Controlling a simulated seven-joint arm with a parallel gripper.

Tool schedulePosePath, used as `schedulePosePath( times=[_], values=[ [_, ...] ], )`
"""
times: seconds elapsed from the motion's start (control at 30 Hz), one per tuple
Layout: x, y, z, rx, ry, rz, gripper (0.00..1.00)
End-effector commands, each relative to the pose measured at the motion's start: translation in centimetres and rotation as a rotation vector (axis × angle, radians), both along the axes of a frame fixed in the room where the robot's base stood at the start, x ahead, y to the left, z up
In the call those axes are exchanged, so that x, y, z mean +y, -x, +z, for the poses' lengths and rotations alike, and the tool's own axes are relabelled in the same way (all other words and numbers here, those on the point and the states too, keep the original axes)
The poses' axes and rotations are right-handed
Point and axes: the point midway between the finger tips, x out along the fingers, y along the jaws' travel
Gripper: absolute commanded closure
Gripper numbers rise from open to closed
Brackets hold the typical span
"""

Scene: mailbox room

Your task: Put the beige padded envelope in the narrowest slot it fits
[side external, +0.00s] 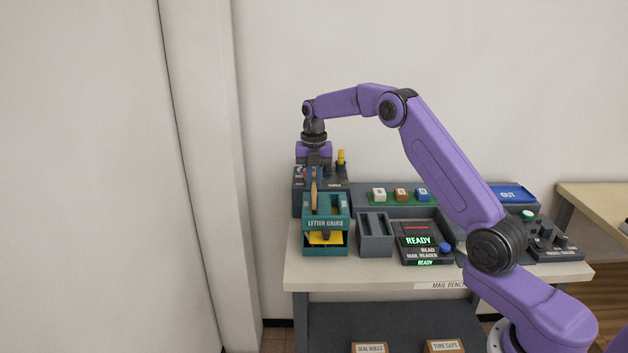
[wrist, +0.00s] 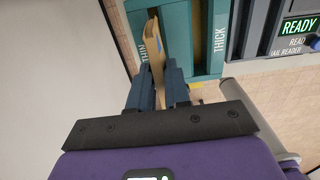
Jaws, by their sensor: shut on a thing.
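The beige padded envelope (side external: 314,191) stands upright on edge at the top of the teal letter gauge (side external: 326,211). My gripper (side external: 314,172) is above the gauge and shut on the envelope's upper part. In the wrist view my gripper (wrist: 158,80) has its dark blue fingers on either side of the envelope (wrist: 155,45). There the gauge (wrist: 178,35) shows a THIN label beside the envelope and a THICK label further right. The envelope is at the THIN side. I cannot tell how far its lower edge is inside a slot, as the gauge front hides it.
A grey two-slot holder (side external: 375,236) stands right of the gauge, then the mail reader (side external: 425,241) showing READY. A dark unit (side external: 341,178) with a yellow knob stands behind. Colored cubes (side external: 401,195) sit on a green strip. A blue OUT tray (side external: 512,195) lies far right.

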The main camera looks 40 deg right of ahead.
Motion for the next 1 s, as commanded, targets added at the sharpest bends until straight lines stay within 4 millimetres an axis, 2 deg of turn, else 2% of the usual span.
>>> schedulePosePath(
  times=[0.57, 1.0],
  values=[
    [0.0, 0.0, 0.0, 0.0, 0.0, 0.0, 1.0],
    [0.0, 0.0, -1.1, 0.0, 0.0, 0.0, 1.0]
  ],
)
